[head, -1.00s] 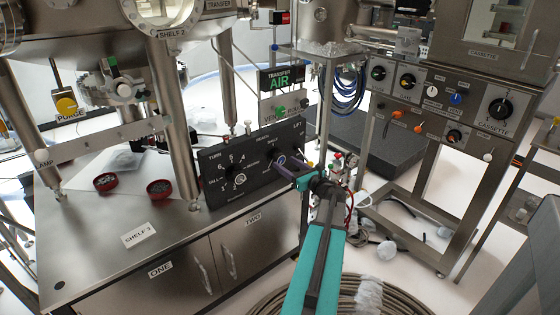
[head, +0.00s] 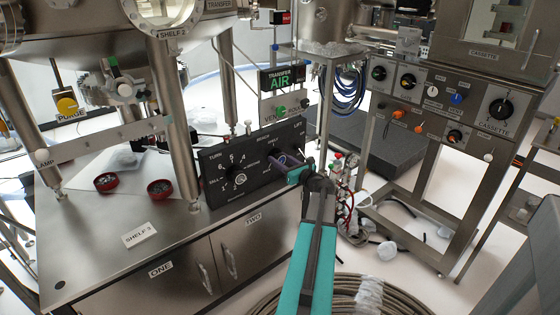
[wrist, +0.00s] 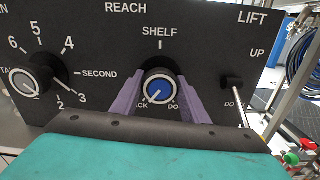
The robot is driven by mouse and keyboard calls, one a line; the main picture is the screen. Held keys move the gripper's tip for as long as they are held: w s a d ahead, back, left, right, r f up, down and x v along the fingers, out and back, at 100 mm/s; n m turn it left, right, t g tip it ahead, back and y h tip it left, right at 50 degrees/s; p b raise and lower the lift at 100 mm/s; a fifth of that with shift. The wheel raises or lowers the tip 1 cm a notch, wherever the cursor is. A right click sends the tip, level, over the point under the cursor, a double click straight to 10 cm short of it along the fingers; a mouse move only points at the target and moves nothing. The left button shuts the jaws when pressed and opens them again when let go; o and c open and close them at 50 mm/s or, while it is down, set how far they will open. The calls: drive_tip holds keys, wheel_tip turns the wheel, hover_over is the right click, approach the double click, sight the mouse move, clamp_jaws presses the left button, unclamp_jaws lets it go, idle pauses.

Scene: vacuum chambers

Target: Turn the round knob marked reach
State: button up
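The reach knob (wrist: 160,88) is a round black knob with a white ring and blue cap, below the words REACH and SHELF on a black panel. Its white pointer line slants to the lower left, towards a partly covered label ending in "CK". My gripper (wrist: 160,93) has its two purple fingers on either side of the knob. The fingers cover the knob's sides, so whether they press on it is unclear. In the head view, my gripper (head: 287,163) is at the panel's right part and covers most of the knob.
A numbered knob (wrist: 40,76) is to the left on the same panel, and a LIFT lever (wrist: 234,84) is close on the right. Two red bowls (head: 106,182) and a SHELF 3 plate (head: 140,235) are on the steel bench. A coiled hose (head: 350,292) lies on the floor.

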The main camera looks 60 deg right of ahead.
drive_tip(key=shift+f, duration=0.1)
drive_tip(key=shift+c, duration=0.6)
drive_tip(key=shift+n+b, duration=0.45)
drive_tip(key=shift+n, duration=0.15)
drive_tip(key=o, duration=1)
drive_tip(key=shift+s, duration=0.1)
drive_tip(key=v, duration=1.3)
drive_tip(key=shift+s+a, duration=0.2)
drive_tip(key=shift+s, duration=0.05)
